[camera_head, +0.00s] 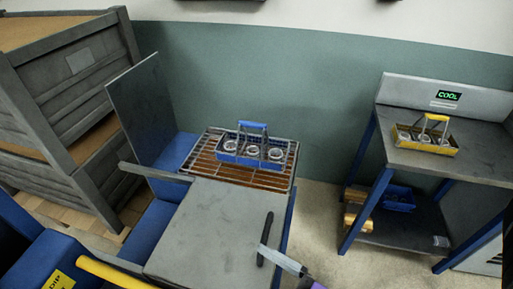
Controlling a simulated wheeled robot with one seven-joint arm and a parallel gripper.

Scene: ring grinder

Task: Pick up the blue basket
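A blue basket (230,157) with a raised blue handle stands upright on a brown slatted grate at the back of the workbench. Three round metal rings sit in a row inside it. What seems to be my gripper (265,239) is a dark bar at the end of a grey link, over the bench's grey top. It is in front of the basket and apart from it. Its fingers cannot be made out.
The grate (216,174) adjoins the bare grey bench top (205,225). An upright grey panel (150,108) stands left of it. At right, a stand marked COOL holds a yellow basket (425,140); another blue container (398,199) is on its lower shelf. Wooden crates (75,75) stand at left.

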